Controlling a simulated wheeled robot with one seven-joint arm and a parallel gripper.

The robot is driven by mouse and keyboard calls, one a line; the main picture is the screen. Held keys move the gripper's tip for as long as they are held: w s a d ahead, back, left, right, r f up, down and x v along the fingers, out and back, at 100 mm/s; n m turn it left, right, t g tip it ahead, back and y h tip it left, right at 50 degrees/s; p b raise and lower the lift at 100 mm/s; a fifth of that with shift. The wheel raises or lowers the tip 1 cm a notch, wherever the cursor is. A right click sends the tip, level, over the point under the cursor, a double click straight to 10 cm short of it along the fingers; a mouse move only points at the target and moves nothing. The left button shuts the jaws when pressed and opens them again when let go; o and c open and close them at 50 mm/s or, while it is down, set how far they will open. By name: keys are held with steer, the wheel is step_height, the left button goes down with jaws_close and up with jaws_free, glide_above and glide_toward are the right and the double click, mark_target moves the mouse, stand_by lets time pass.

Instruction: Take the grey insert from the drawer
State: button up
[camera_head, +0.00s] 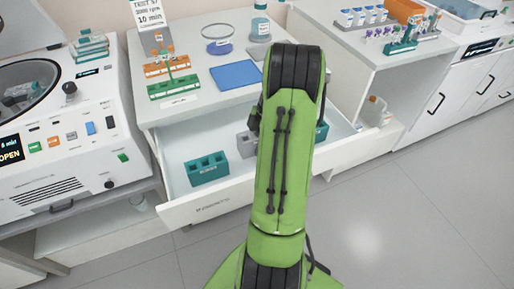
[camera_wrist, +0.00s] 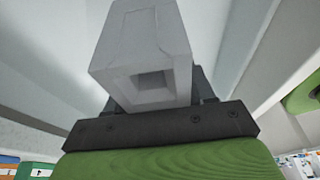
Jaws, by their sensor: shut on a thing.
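The grey insert (camera_head: 246,145) shows just left of my arm in the head view, at the open drawer (camera_head: 190,208); my arm hides part of it. In the wrist view the grey insert (camera_wrist: 125,48) is a block with a square hollow in the end facing the camera. My gripper (camera_wrist: 155,98) is shut on it, with dark jaw parts on both sides. In the head view my arm hides the gripper. I cannot tell whether the insert touches the drawer floor.
A teal insert (camera_head: 207,169) stands in the drawer to the left, and another teal piece (camera_head: 321,131) shows right of my arm. The counter above holds tube racks (camera_head: 173,86), a blue mat (camera_head: 236,74) and a dish (camera_head: 218,39). A centrifuge (camera_head: 62,140) stands left.

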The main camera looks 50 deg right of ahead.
mark_target(255, 135)
step_height(255, 135, up, 5)
steer(key=shift+f+p, duration=0.1)
steer(key=shift+p, duration=0.35)
step_height(255, 135, up, 5)
steer(key=p, duration=0.4)
steer(key=shift+f, duration=0.1)
